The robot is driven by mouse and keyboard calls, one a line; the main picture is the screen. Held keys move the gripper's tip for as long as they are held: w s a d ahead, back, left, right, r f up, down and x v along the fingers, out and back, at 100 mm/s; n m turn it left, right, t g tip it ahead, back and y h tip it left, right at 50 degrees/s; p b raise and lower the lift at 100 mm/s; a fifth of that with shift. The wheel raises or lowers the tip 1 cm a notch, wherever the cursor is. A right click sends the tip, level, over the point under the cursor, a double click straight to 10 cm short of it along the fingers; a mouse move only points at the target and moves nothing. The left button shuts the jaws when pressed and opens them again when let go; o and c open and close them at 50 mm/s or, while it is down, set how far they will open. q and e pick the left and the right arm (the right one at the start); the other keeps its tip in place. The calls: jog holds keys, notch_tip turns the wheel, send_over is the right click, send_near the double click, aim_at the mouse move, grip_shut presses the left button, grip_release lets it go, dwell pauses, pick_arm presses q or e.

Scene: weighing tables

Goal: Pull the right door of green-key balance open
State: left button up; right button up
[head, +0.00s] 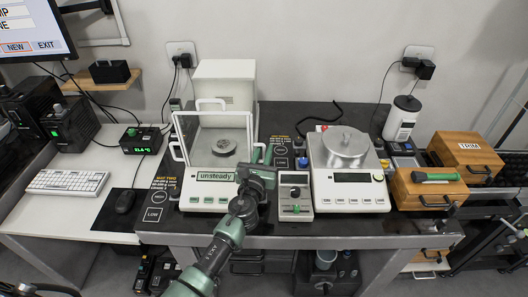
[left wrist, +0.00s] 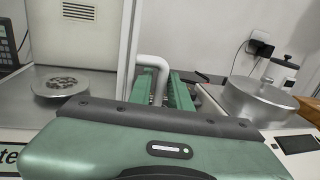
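The balance with the clear draft shield (head: 186,189) stands left of centre on the dark table; its display reads "unsteady". A round metal pan (head: 220,147) sits inside; it also shows in the left wrist view (left wrist: 62,84). The white handle of its right door (left wrist: 151,62) shows in the left wrist view, beside the pale door edge (left wrist: 129,45). My left gripper (head: 262,154) is at the balance's right side, its two green fingers apart, with the handle (left wrist: 162,85) between them. I cannot tell whether a finger touches it. My right gripper is not in view.
A small grey box with a green knob (head: 295,191) stands close right of my left gripper. A second balance (head: 350,190) with a metal vessel (head: 346,146) is further right. Wooden boxes (head: 428,190) stand at the right end. A keyboard (head: 67,182) lies at left.

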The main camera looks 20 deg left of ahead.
pick_arm(q)
grip_shut()
dwell(1.4)
